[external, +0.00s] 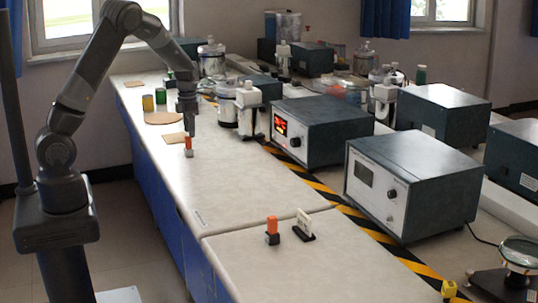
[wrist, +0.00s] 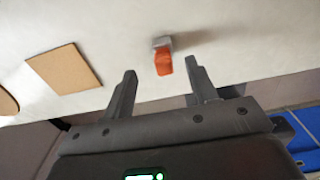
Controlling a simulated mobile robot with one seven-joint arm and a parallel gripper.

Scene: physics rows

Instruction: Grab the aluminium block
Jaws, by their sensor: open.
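A small upright piece with an orange upper part (external: 188,142) and a grey block-like lower part (external: 189,153) stands on the near bench, below my gripper (external: 187,113). In the wrist view its orange part (wrist: 164,64) and light grey part (wrist: 161,42) lie between the fingertip directions of my gripper (wrist: 160,67). My gripper is open and empty, pointing down, apart from the piece. A similar piece, orange (external: 272,223) over dark grey (external: 272,239), stands nearer the camera. I cannot tell which grey part is aluminium.
Flat brown pads (external: 175,138) (wrist: 66,67) lie beside the piece. A yellow cylinder (external: 148,103) and a green one (external: 161,96) stand behind. Metal vessels (external: 228,104) and an instrument box with a red display (external: 315,131) line the right.

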